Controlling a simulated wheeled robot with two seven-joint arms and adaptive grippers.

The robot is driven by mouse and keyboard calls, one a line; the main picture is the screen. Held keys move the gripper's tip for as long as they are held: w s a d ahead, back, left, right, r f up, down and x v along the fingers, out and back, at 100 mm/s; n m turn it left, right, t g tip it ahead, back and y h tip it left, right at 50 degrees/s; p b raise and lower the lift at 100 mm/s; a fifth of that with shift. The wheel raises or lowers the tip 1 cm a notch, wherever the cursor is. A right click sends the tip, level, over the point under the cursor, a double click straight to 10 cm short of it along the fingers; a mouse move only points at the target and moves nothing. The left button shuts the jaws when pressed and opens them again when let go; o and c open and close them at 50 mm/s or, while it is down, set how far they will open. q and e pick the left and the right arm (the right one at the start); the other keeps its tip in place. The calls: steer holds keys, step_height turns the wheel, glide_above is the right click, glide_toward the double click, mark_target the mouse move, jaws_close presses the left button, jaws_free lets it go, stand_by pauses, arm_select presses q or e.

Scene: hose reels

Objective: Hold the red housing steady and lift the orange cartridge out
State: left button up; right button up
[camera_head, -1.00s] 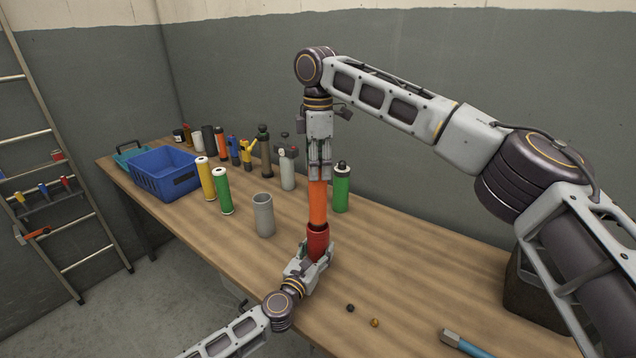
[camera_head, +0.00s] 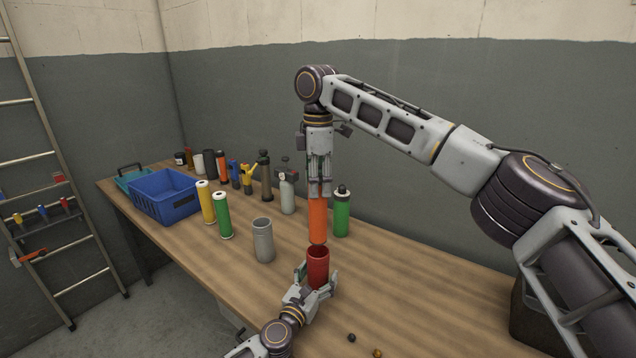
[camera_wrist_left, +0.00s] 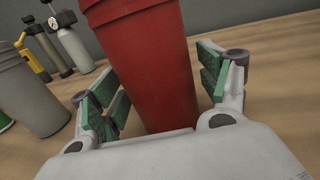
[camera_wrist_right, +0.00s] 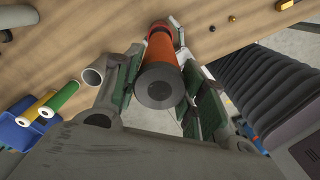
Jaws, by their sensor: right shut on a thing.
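The red housing (camera_head: 318,268) stands upright near the bench's front edge, its dark open mouth showing in the head view. In the left wrist view the red housing (camera_wrist_left: 160,75) rises between the fingers of my left gripper (camera_head: 317,276), which appear apart from it, with narrow gaps at the sides. The orange cartridge (camera_head: 318,220) hangs upright just above the housing mouth, its lower end clear of the rim. My right gripper (camera_head: 319,190) is shut on its upper end from above. In the right wrist view the cartridge's dark round end (camera_wrist_right: 160,86) sits between the fingers.
A grey cup (camera_head: 263,241) stands left of the housing, a green bottle (camera_head: 341,213) behind it. Yellow (camera_head: 206,203) and green (camera_head: 223,216) cylinders stand near a blue crate (camera_head: 170,210). Small dark (camera_head: 351,337) and brass (camera_head: 377,352) pieces lie in front. The bench right of the housing is mostly clear.

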stand_by(0.4)
arm_select(q)
steer(key=shift+v, duration=5.95)
steer(key=shift+s, duration=0.1)
